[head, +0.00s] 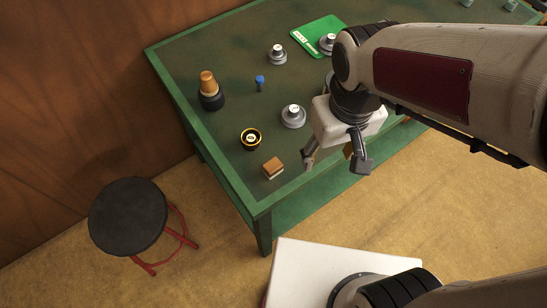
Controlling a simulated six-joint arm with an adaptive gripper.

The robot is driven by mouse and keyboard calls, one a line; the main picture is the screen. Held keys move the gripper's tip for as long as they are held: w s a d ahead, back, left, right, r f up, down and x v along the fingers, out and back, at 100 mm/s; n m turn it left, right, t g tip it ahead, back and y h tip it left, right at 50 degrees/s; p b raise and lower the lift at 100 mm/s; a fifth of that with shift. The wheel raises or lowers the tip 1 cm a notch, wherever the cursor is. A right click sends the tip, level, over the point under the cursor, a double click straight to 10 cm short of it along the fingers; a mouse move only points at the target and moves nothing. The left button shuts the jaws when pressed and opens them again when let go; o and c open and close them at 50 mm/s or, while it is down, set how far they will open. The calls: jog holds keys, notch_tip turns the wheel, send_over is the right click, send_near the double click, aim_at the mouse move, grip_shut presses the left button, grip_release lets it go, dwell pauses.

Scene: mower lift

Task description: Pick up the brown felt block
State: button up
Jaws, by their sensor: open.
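The brown felt block (273,167) sits on the green table (235,172) near its front left corner. It has a brown top and a paler lower layer. My gripper (335,170) is open and empty. In the picture it is to the right of the block, apart from it, near the table's front edge. Its two fingers are spread and point down. Its exact height above the table cannot be told from this view.
A black and yellow round container (251,138) stands just behind the block. A grey weight (293,116), another weight (277,54), a blue-topped item (259,83) and a brown-topped black holder (209,92) stand farther back. A green mat (316,33) lies behind. A stool (128,214) stands left on the floor.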

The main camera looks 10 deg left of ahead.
aim_at(273, 165)
jog(key=w+a+f+n, duration=0.1)
jog(key=a+f, duration=0.2)
jog(key=w+a+f+n, duration=0.1)
jog(key=a+f, duration=0.2)
jog(key=a, duration=0.1)
jog(key=w+a+f+n+g, duration=0.1)
jog(key=w+a+f, duration=0.1)
jog(key=a+f, duration=0.2)
jog(key=shift+a+n+h, duration=0.15)
jog(key=shift+n+h, duration=0.15)
jog(key=shift+n, duration=0.1)
jog(key=shift+w+a+r, duration=0.15)
jog(key=shift+w+a, duration=0.05)
jog(key=shift+w, duration=0.1)
jog(key=shift+f, duration=1.35)
jog(key=shift+f, duration=0.1)
jog(key=shift+s+f, duration=0.15)
jog(key=shift+f, duration=2.3)
